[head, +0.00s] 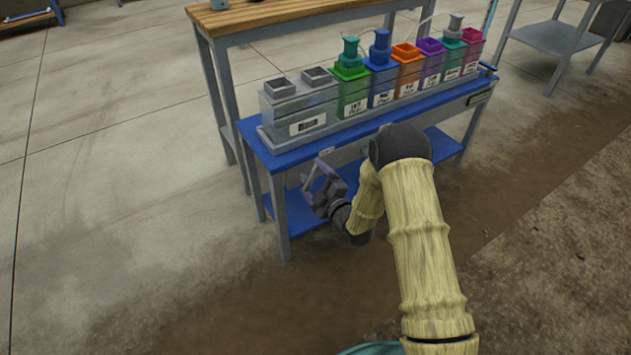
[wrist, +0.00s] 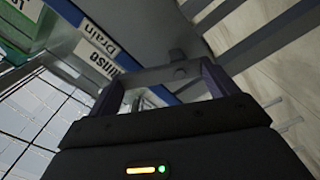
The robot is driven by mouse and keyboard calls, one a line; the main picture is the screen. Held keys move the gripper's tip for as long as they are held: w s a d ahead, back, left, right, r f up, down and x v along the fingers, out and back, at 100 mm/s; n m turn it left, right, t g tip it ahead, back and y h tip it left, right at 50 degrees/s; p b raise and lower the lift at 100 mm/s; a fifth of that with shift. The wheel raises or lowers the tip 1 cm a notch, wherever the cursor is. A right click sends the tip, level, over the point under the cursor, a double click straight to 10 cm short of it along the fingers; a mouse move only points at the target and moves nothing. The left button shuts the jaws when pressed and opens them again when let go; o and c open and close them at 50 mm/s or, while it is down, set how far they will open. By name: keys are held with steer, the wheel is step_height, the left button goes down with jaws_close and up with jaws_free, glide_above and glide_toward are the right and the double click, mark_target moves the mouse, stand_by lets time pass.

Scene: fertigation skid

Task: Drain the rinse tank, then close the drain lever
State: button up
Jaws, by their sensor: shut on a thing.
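The rinse tank is most likely the clear grey-topped tank (head: 300,108) at the left end of the skid in the head view; its water level cannot be made out. A white label reading "Rinse Drain" (wrist: 97,50) is on the blue front edge in the wrist view. A grey bar, the drain lever (wrist: 165,76), lies between the purple fingers of my gripper (wrist: 160,82), which is shut on it. In the head view my gripper (head: 318,176) is just below the shelf's front edge. The lever is too small there to tell its setting.
Several coloured tanks (head: 408,75) stand in a row right of the clear tank on the blue-topped stand (head: 285,157). A lower blue shelf (head: 297,212) lies behind my gripper. A wooden-topped bench (head: 250,17) is behind. The concrete floor at left (head: 110,160) is clear.

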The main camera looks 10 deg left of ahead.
steer(key=n, duration=0.4)
steer(key=shift+s+a+f+n+b, duration=0.15)
steer(key=shift+s+a+n+b, duration=0.15)
steer(key=shift+s+n+b, duration=0.1)
steer(key=shift+n, duration=0.5)
steer(key=o, duration=1.1)
steer(key=shift+o, duration=0.7)
steer(key=p+v, duration=0.3)
steer(key=v, duration=1.4)
steer(key=shift+s, duration=0.2)
steer(key=shift+d+r, duration=0.1)
steer(key=shift+r, duration=0.1)
